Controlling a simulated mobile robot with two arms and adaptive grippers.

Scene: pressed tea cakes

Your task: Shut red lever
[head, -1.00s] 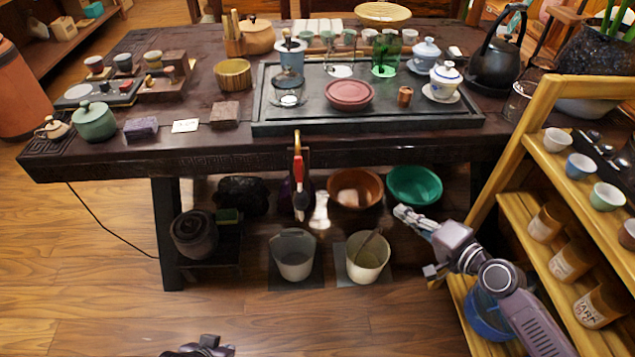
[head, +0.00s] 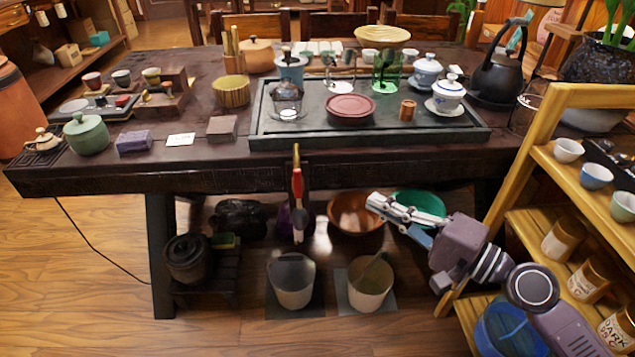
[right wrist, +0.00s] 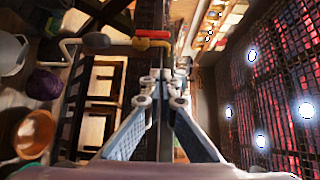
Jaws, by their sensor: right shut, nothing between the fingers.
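The red lever (head: 297,182) hangs at the table's front edge, below a brass-coloured piece, with a grey part at its lower end. In the right wrist view the red lever (right wrist: 152,33) lies sideways at the top, beside a yellow part. My right gripper (head: 372,201) is shut and empty, to the right of the lever and a little lower in the head view, apart from it. In the right wrist view the fingertips (right wrist: 161,88) meet below the lever. My left gripper is out of view.
The dark table (head: 400,166) spans the middle. Under it are a brown bowl (head: 350,213), a green bowl (head: 425,203) and two buckets. A yellow wooden shelf (head: 510,190) with cups and jars stands close to my right arm. The floor at front left is clear.

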